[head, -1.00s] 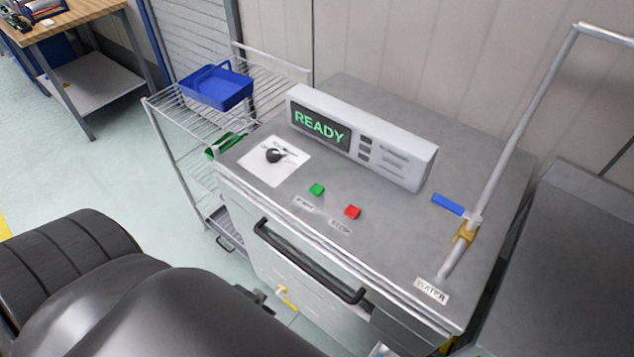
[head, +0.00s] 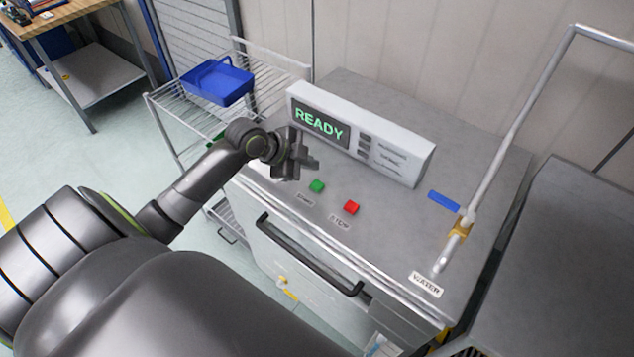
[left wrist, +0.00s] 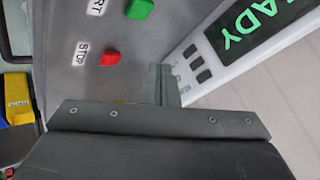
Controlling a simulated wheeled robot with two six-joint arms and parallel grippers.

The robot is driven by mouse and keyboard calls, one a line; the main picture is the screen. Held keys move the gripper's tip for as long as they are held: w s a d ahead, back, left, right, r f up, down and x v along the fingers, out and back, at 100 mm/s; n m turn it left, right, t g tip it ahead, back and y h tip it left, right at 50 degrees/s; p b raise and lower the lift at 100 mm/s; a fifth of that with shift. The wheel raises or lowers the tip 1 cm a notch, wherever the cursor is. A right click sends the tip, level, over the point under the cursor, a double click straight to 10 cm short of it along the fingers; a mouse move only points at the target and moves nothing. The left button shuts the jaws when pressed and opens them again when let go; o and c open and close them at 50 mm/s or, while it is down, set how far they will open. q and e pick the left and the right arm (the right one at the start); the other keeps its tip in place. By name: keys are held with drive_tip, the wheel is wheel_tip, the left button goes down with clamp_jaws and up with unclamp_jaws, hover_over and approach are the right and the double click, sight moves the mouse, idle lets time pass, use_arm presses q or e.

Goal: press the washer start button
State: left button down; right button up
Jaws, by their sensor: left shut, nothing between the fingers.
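The green start button (head: 317,186) sits on the grey top of the washer (head: 400,235), left of the red stop button (head: 352,207). The display panel (head: 388,150) behind them reads READY. My left gripper (head: 312,163) is shut and empty, above the washer top just behind and slightly left of the green button, apart from it as far as I can tell. In the left wrist view the green button (left wrist: 140,9) is at the top edge and the red button (left wrist: 110,57) lies below left of it. The shut fingers (left wrist: 160,84) point up from the bottom. My right gripper is not seen.
A wire rack (head: 165,104) with a blue basket (head: 217,82) stands left of the washer. A black handle (head: 305,257) runs along the washer's front. A pipe with a blue lever (head: 444,201) rises at the right, by a WATER label.

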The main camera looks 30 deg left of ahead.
sight(313, 186)
use_arm(q)
drive_tip(key=shift+w+a+r+m, duration=0.1)
drive_tip(key=shift+w+r+m, duration=0.15)
drive_tip(key=shift+w+r, duration=0.3)
drive_tip(key=shift+w+a+r+m, duration=0.1)
drive_tip(key=shift+w+r+m, duration=0.2)
drive_tip(key=shift+r, duration=0.35)
drive_tip(key=shift+f, duration=0.1)
wheel_tip(313, 186, down, 9)
drive_tip(key=b, duration=0.7)
drive_tip(key=shift+r, duration=0.2)
idle(0.8)
